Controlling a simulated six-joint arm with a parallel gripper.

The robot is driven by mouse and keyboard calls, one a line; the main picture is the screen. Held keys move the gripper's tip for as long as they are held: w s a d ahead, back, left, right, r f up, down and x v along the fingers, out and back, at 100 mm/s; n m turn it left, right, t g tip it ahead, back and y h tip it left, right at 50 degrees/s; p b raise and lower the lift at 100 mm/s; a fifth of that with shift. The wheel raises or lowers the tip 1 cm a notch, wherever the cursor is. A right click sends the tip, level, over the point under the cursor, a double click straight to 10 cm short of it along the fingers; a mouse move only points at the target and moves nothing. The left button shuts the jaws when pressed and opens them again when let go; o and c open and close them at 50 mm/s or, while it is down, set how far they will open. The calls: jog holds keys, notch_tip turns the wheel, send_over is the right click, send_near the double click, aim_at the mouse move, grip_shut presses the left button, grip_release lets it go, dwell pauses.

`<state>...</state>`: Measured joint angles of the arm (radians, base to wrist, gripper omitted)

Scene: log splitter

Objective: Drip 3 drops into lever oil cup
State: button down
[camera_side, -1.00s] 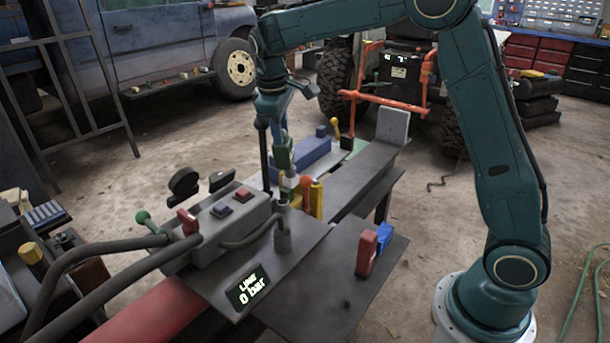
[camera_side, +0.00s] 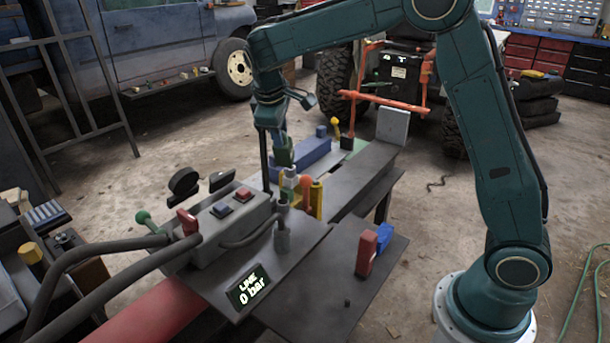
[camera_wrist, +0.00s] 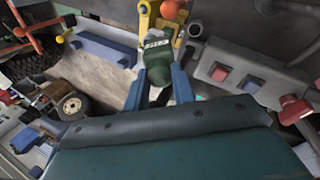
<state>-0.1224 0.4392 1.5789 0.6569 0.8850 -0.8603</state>
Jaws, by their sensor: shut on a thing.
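My gripper (camera_side: 283,145) is shut on a green oil bottle (camera_wrist: 156,63), which sits between its two blue fingers in the wrist view. The bottle has a pale label band and points away from the wrist. In the side view, the bottle (camera_side: 285,157) is above the valve area of the splitter bench, with a pale part just below it. Close beside it stand an orange-knobbed lever (camera_side: 305,183) and a yellow post (camera_side: 316,200). The lever's oil cup cannot be told clearly; the bottle's tip and any drops are too small to see.
A grey control box (camera_side: 225,225) with red and blue buttons stands left of the gripper. A display (camera_side: 248,287) reads 0 bar. Red and blue blocks (camera_side: 367,252) stand on the front right plate. A long blue block (camera_side: 303,153) lies behind.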

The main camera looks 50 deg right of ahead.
aim_at(280, 149)
jog(key=shift+a+f+t+h, duration=0.1)
jog(key=shift+f+t+h, duration=0.2)
jog(key=shift+f+h, duration=0.65)
jog(key=shift+f+t+h, duration=0.3)
jog(key=shift+f+h, duration=0.15)
jog(key=shift+f, duration=0.85)
jog(key=shift+f+t+h, duration=0.5)
jog(key=shift+f+h, duration=0.6)
jog(key=shift+f, duration=0.35)
jog(key=shift+f, duration=0.2)
jog(key=shift+f+t+h, duration=0.1)
jog(key=shift+t+h, duration=0.2)
jog(key=shift+h, duration=0.8)
jog(key=shift+t+h, duration=0.4)
jog(key=shift+h, duration=0.2)
